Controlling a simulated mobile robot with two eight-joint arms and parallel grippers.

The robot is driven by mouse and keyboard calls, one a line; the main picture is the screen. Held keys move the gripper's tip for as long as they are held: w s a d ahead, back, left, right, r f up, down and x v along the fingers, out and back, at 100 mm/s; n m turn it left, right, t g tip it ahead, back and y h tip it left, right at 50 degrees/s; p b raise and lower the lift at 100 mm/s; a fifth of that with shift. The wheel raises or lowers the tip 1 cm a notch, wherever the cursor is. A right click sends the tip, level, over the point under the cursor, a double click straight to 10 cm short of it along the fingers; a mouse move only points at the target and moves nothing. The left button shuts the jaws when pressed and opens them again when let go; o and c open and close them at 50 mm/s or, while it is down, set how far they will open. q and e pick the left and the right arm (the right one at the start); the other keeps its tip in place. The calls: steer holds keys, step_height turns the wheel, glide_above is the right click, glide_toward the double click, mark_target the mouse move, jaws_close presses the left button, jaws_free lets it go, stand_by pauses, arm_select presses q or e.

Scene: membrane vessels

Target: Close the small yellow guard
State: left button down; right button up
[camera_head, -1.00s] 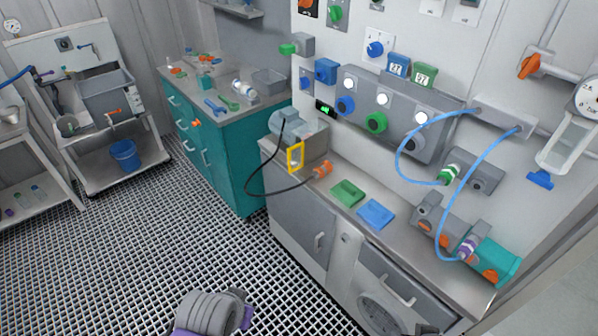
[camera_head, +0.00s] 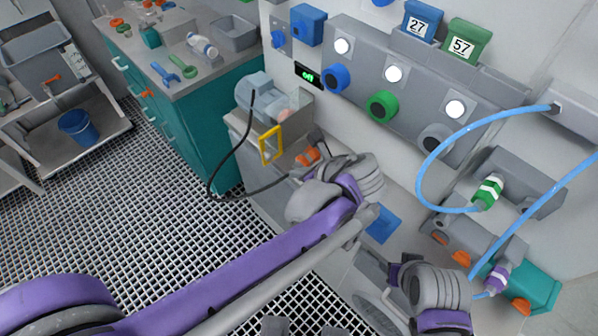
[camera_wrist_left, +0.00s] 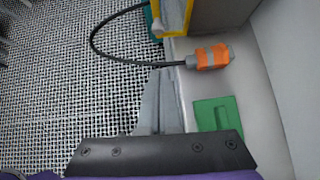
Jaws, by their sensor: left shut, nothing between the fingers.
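The small yellow guard (camera_head: 271,145) is a frame on the front of a grey device (camera_head: 268,97) at the left end of the grey counter. It stands swung out from the device. Its lower part shows at the top of the left wrist view (camera_wrist_left: 174,18). My left gripper (camera_head: 318,138) is to the right of the guard, apart from it, near the orange connector (camera_head: 307,156). In the wrist view its thin fingers (camera_wrist_left: 160,78) are shut and empty, below the guard and left of the connector.
A black cable (camera_head: 210,178) loops from the device to the orange connector. Blue tubes (camera_head: 440,150) hang at the right. Open grated floor (camera_head: 60,215) lies to the left.

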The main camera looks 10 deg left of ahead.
mark_target(274, 150)
arm_select(q)
steer(key=w+a+f, duration=0.4)
steer(key=w+a, duration=0.1)
steer(key=a, duration=0.1)
steer(key=shift+w+a+f, duration=0.15)
steer(key=shift+w, duration=0.05)
steer(key=shift+a, duration=0.1)
